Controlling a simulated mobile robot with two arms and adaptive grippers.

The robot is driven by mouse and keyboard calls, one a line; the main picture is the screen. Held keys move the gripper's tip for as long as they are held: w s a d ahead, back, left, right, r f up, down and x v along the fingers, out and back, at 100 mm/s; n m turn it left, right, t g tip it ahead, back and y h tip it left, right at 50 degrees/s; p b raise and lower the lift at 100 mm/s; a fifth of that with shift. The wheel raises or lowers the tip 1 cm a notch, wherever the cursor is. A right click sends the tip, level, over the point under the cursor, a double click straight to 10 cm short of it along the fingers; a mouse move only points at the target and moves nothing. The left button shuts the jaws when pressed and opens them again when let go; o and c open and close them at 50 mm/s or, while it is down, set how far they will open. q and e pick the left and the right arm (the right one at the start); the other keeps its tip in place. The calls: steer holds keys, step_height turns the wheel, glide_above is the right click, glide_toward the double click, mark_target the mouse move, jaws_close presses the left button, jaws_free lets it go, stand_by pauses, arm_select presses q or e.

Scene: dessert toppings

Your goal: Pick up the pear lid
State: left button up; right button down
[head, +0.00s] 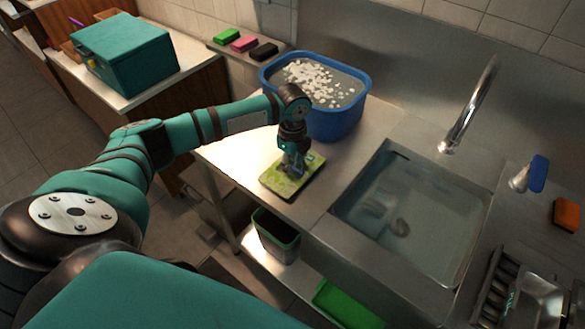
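A flat, square, green and yellow patterned piece (275,182), likely the pear lid, lies on the metal counter in front of the blue tub. My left gripper (294,168) points down over its upper right part. The fingers cover some of its surface and are too small and dark to show whether they are open or hold the lid. My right gripper is not in view.
The blue tub (335,122) holds water and white bits just behind the gripper. The sink (368,217) with its faucet (470,105) lies to the right.

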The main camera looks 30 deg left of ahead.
arm_select(q)
jaws_close()
steer(key=shift+r, duration=0.2)
steer(key=shift+w+r, duration=0.1)
steer(key=shift+r, duration=0.15)
steer(key=shift+s+a+r+b, duration=0.1)
steer(key=shift+s+r+b, duration=0.25)
steer(key=shift+r, duration=0.3)
steer(key=shift+s+r+b, duration=0.1)
steer(key=shift+r+b, duration=0.3)
steer(key=shift+r, duration=0.2)
steer(key=s+a+r+b, duration=0.1)
steer(key=s+a+b, duration=0.1)
steer(key=s, duration=1.3)
steer(key=shift+r+b, duration=0.35)
steer(key=shift+b, duration=0.05)
